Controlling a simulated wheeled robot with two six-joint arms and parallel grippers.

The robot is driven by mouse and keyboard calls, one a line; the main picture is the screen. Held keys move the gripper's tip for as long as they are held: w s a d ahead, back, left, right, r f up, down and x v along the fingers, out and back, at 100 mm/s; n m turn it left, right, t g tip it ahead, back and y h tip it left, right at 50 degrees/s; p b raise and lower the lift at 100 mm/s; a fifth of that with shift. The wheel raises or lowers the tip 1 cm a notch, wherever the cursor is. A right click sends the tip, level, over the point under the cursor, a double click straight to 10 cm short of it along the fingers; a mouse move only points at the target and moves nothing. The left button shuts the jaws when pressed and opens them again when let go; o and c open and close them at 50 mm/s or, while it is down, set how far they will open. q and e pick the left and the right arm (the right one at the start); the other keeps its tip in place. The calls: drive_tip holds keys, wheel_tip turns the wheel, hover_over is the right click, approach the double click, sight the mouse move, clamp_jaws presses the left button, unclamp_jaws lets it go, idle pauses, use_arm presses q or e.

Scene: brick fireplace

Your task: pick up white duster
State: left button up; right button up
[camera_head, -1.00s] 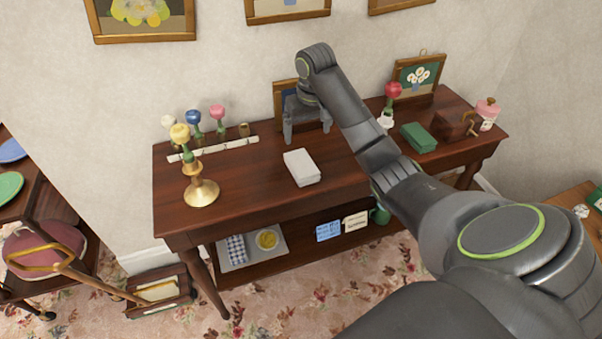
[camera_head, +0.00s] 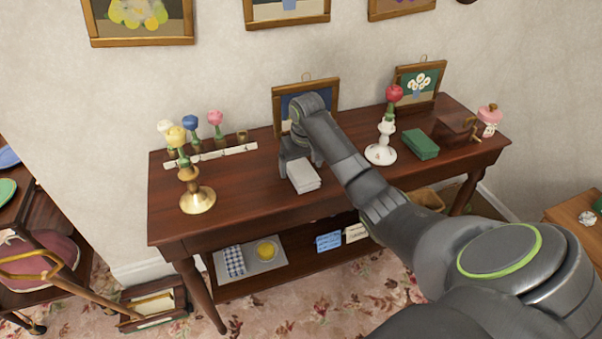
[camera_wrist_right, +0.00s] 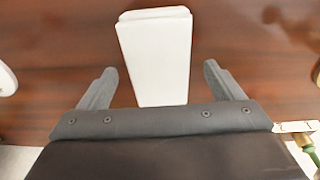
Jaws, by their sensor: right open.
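The white duster (camera_head: 303,174) is a pale rectangular block lying flat on the dark wooden table (camera_head: 240,205), near its middle. My right gripper (camera_head: 300,158) is low over the table at the duster's back end, fingers apart. In the right wrist view the duster (camera_wrist_right: 155,55) lies lengthwise ahead, its near end between the open fingers of my right gripper (camera_wrist_right: 160,70), with a gap on each side. The jaws are empty. My left gripper is in no view.
A brass candlestick (camera_head: 197,197) with a yellow flower stands left of the duster. A white candlestick (camera_head: 381,153) with a red flower and a green block (camera_head: 421,144) stand to the right. A framed picture (camera_head: 322,97) is behind the gripper. The table's front strip is clear.

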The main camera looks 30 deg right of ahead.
sight(301, 169)
wheel_tip(301, 169, down, 2)
drive_tip(key=shift+w+f, duration=0.1)
drive_tip(key=shift+w, duration=0.05)
drive_tip(key=c, duration=1.1)
drive_tip(key=shift+o, duration=0.2)
wheel_tip(301, 169, up, 10)
